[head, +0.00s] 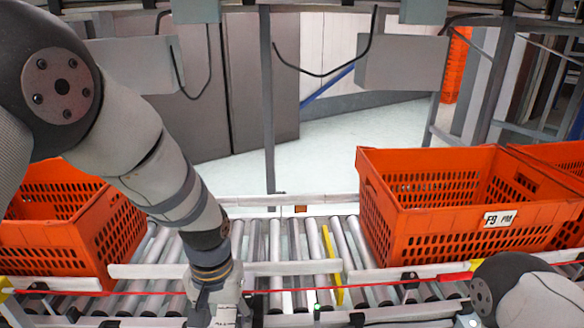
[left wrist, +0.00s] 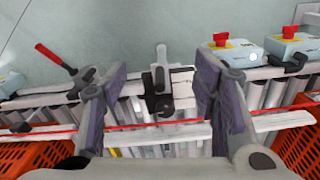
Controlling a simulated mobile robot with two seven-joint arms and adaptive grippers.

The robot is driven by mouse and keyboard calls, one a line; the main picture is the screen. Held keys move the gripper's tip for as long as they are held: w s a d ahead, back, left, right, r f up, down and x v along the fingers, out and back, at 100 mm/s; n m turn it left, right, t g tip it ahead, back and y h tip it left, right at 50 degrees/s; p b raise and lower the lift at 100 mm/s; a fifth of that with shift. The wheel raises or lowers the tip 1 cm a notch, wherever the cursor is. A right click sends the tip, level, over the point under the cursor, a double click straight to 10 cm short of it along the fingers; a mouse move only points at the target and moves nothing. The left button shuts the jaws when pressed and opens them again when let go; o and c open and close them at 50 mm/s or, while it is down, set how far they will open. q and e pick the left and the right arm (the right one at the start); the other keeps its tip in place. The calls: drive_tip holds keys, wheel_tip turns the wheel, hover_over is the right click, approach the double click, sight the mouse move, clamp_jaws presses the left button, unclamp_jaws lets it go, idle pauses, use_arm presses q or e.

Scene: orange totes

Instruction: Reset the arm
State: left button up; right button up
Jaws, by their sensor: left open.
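My left arm comes in from the left in the head view and reaches down to the near edge of the roller conveyor (head: 290,245). Its wrist shows at the bottom, but the fingertips are cut off or hidden there. In the left wrist view my left gripper (left wrist: 160,78) is open, with its two fingers wide apart and nothing between them.
Orange totes stand on the conveyor at the left (head: 70,225) and right (head: 430,225); the rollers between them are bare. A red cord (head: 390,282) runs along the near rail. Red-topped control boxes (left wrist: 222,55) and a red-handled lever (left wrist: 55,57) sit near the rail.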

use_arm(q)
drive_tip(key=s+a+f+g+p, duration=0.1)
drive_tip(key=s+a+f, duration=0.2)
drive_tip(key=s+f, duration=0.4)
drive_tip(key=s+a+f+p, duration=0.1)
drive_tip(key=s+a+f, duration=0.25)
drive_tip(key=s, duration=0.55)
drive_tip(key=s+a, duration=0.1)
drive_tip(key=s, duration=0.9)
drive_tip(key=s+a+n+g+p, duration=0.1)
drive_tip(key=s+a, duration=0.1)
drive_tip(key=s, duration=0.9)
drive_tip(key=shift+s+a+f, duration=0.15)
drive_tip(key=shift+a+f, duration=0.1)
use_arm(e)
drive_tip(key=shift+t, duration=0.7)
drive_tip(key=w+r, duration=0.3)
drive_tip(key=w, duration=0.1)
drive_tip(key=shift+r, duration=0.35)
